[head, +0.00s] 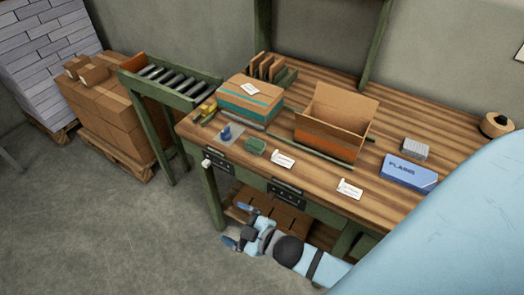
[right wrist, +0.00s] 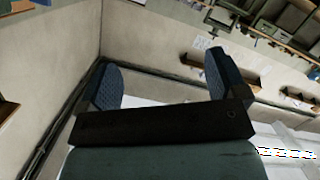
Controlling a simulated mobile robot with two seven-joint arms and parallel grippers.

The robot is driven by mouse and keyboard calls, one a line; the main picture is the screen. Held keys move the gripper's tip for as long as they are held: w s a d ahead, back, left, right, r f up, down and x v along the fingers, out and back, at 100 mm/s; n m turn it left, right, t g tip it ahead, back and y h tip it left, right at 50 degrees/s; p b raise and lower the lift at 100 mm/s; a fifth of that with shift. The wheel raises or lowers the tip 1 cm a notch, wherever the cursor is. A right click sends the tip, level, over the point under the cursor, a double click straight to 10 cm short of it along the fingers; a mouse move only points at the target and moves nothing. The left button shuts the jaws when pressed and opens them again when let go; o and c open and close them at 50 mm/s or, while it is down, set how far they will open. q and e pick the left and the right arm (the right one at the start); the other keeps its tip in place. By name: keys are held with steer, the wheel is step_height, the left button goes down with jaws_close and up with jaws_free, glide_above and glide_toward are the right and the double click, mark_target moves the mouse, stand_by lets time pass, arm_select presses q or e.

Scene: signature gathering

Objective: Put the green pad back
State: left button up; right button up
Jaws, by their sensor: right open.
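The green pad (head: 255,145) is a small dark-green block lying on the wooden table, near its front edge. It lies just right of a blue stamp (head: 226,132) on a grey sheet and left of a white card. My right gripper (head: 238,228) is low in front of the table, below the tabletop and apart from the pad. In the right wrist view its two blue-padded fingers (right wrist: 160,80) stand wide apart with nothing between them. My left gripper is not in view.
The wooden table (head: 390,128) holds an open carton (head: 336,115), a teal-taped box (head: 249,97), white cards (head: 283,159) and a blue box (head: 409,172). A roller conveyor (head: 172,82) adjoins the table's left end. Open floor (head: 110,230) lies at the left front.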

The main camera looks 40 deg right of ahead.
steer(key=s+d+f+m+g+h, duration=0.2)
steer(key=s+f+m+g, duration=0.1)
steer(key=s+f+m, duration=0.3)
steer(key=shift+s+f+m+g, duration=0.3)
steer(key=shift+s+f+m, duration=0.15)
steer(key=shift+s, duration=0.75)
